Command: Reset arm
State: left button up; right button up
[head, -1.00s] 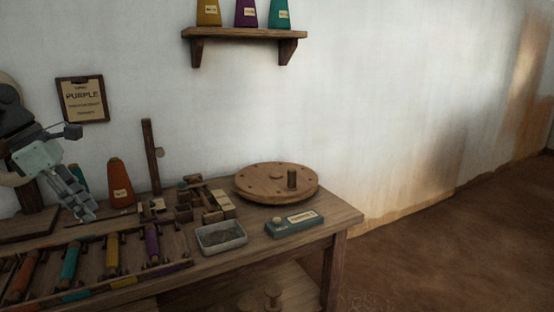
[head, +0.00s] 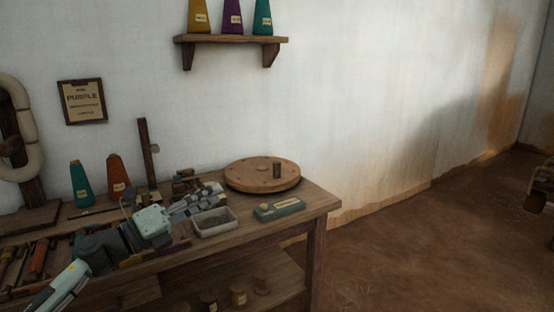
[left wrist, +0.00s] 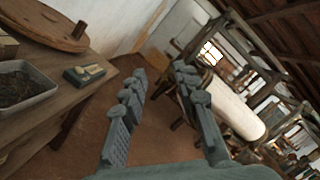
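My left gripper (head: 218,192) is above the wooden bench, close to the grey tray, with its arm coming in from the lower left. In the left wrist view the two fingers of this gripper (left wrist: 162,74) are apart with nothing between them, and floor shows through the gap. My right gripper is in neither view. The arm hides part of the bobbin rack and the small wooden blocks on the bench.
A grey tray (head: 214,223), a round wooden disc with a peg (head: 255,178) and a green labelled block (head: 279,209) sit on the bench's right half. Green (head: 81,184) and orange (head: 118,176) cones stand behind. A loom (left wrist: 225,100) shows beyond open floor.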

pick_arm(q)
jog(key=s+a+f+n+y, duration=0.3)
jog(key=a+f+n+y, duration=0.15)
jog(key=f+n, duration=0.4)
jog(key=s+a+f+n+y, duration=0.35)
jog(key=f+n+y, duration=0.25)
jog(key=f+n, duration=0.25)
jog(key=s+a+f+n+y, duration=0.2)
jog(key=a+f+n+y, duration=0.4)
jog(key=n, duration=0.3)
pick_arm(e)
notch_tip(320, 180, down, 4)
jog(key=shift+p, duration=0.75)
pick_arm(q)
jog(key=s+d+f+n+g, duration=0.1)
jog(key=s+f+n+g, duration=0.2)
jog(key=s+f, duration=0.6)
jog(key=s+d+f+n+g, duration=0.1)
jog(key=s+f+n+g, duration=0.3)
jog(key=s, duration=1.3)
notch_tip(320, 180, down, 6)
jog(key=g, duration=0.3)
jog(key=shift+s+d+r, duration=0.2)
jog(key=shift+s, duration=0.2)
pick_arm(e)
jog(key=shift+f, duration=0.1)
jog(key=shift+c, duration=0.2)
